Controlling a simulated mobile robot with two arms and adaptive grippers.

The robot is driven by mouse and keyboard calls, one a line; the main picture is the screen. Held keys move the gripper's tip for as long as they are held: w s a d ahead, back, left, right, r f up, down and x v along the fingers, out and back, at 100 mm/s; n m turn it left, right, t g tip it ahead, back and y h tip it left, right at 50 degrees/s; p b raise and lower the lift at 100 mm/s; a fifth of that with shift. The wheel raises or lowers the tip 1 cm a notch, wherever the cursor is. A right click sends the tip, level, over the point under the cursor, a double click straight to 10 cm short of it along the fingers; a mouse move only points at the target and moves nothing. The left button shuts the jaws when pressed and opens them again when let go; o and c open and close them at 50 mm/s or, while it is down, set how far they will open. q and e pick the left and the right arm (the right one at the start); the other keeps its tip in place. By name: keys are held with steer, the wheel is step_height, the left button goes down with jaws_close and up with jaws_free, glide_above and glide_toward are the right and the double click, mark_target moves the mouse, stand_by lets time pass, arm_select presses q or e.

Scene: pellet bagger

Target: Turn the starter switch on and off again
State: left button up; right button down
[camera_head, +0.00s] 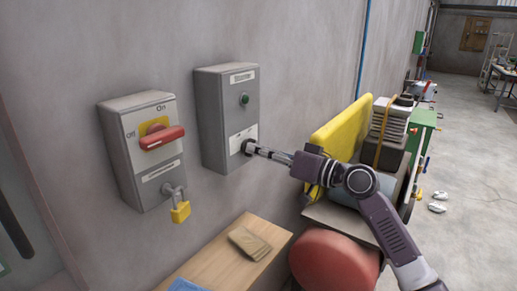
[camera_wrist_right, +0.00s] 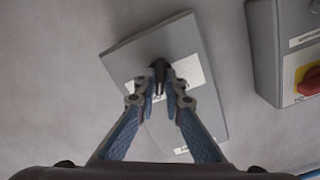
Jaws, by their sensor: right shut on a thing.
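The starter box (camera_head: 215,120) is a grey wall box with a green lamp (camera_head: 244,99) and a white label low on its front. My right gripper (camera_head: 250,147) reaches its lower front from the right and is shut on the small dark switch knob (camera_wrist_right: 158,66). The fingers hide part of the knob, so its turned position cannot be read. In the right wrist view the starter box (camera_wrist_right: 196,58) fills the middle, tilted in the picture, with both fingertips closed on the knob. My left gripper is not in view.
Left of it hangs a grey isolator box (camera_head: 121,157) with a red handle (camera_head: 162,138), marked On and Off, and a yellow padlock (camera_head: 180,212). A yellow panel (camera_head: 343,130) stands right.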

steer(key=shift+d+r+m, duration=0.1)
steer(key=shift+m, duration=0.3)
steer(key=c, duration=2)
jaws_free()
steer(key=shift+d, duration=0.1)
steer(key=v, duration=1.2)
